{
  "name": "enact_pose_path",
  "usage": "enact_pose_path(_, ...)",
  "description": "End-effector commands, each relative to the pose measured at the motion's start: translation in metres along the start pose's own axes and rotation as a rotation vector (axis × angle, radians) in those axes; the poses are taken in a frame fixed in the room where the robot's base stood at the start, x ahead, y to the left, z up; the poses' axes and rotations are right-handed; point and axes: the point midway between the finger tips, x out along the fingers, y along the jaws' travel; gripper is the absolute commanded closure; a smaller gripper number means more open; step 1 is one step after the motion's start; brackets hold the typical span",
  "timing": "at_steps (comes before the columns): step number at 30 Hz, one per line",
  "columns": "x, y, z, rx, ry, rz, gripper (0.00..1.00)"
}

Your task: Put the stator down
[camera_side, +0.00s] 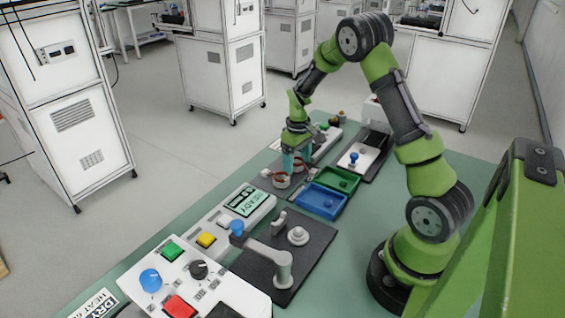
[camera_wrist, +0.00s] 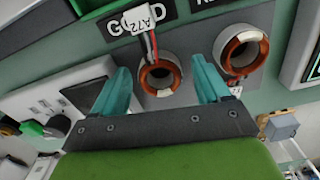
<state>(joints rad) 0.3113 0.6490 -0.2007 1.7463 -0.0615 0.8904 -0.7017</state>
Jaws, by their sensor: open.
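In the wrist view a stator (camera_wrist: 147,88), a pale ring with a copper winding, dark wires and a white tag marked A72, stands on a grey surface. My gripper (camera_wrist: 160,68) has its two teal fingers apart, one on each side of this stator, with visible gaps. A second stator (camera_wrist: 222,52) with a copper winding stands to the right, outside the fingers. In the side view my gripper (camera_side: 295,160) is low over the far part of the bench, with a stator (camera_side: 281,181) just below it. Whether the fingers touch anything there is too small to tell.
A black label partly reading GO-D (camera_wrist: 115,22) lies behind the tag. Blue (camera_side: 320,203) and green (camera_side: 352,181) trays sit right of my gripper. A READY display (camera_side: 248,201), a button panel (camera_side: 180,270) and a dark fixture plate (camera_side: 315,240) are nearer the camera.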

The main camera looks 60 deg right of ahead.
Motion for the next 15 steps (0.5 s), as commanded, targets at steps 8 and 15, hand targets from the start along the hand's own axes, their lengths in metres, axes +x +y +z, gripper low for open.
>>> enact_pose_path(8,-0.039,0.000,-0.001,0.000,0.007,0.002,0.24)
enact_pose_path(15,-0.090,0.000,-0.001,-0.001,0.005,0.002,0.24)
